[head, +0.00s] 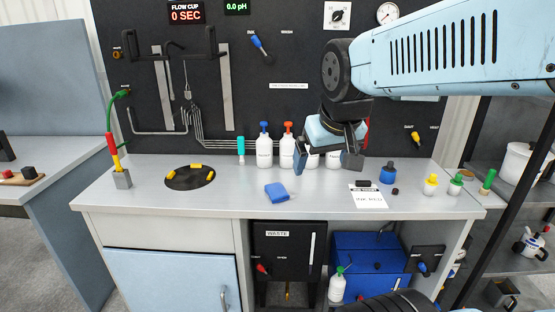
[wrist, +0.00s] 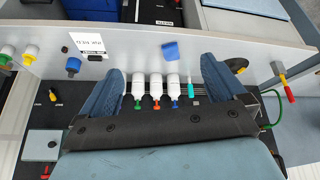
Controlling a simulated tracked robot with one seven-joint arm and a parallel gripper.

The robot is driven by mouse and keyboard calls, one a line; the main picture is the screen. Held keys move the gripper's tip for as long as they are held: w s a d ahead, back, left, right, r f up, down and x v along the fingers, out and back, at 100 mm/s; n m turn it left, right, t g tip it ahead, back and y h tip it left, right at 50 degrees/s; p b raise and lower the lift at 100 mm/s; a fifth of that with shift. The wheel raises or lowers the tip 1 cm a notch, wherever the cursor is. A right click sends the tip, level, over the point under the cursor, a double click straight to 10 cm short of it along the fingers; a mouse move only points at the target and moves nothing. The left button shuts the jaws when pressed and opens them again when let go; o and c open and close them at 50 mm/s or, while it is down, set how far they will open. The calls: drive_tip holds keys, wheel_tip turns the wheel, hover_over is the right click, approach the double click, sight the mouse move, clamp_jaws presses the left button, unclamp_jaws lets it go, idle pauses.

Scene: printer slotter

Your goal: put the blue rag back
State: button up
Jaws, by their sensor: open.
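The blue rag (head: 276,192) lies as a small folded pad on the grey bench top, left of centre and near the front edge. It also shows in the wrist view (wrist: 171,51), beyond and between my fingertips. My gripper (head: 326,160) is open and empty above the bench, to the right of the rag and in front of the white bottles. In the wrist view my two blue fingers (wrist: 163,70) stand wide apart with nothing between them touching.
White bottles (head: 264,150) with coloured caps stand along the back. A round dark opening (head: 190,177) with yellow pieces is at left. A paper label (head: 368,197), a blue-capped jar (head: 388,172) and small bottles (head: 431,184) are at right. The bench middle is clear around the rag.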

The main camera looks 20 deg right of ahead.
drive_tip(key=shift+s+y, duration=0.3)
drive_tip(key=shift+s, duration=1.5)
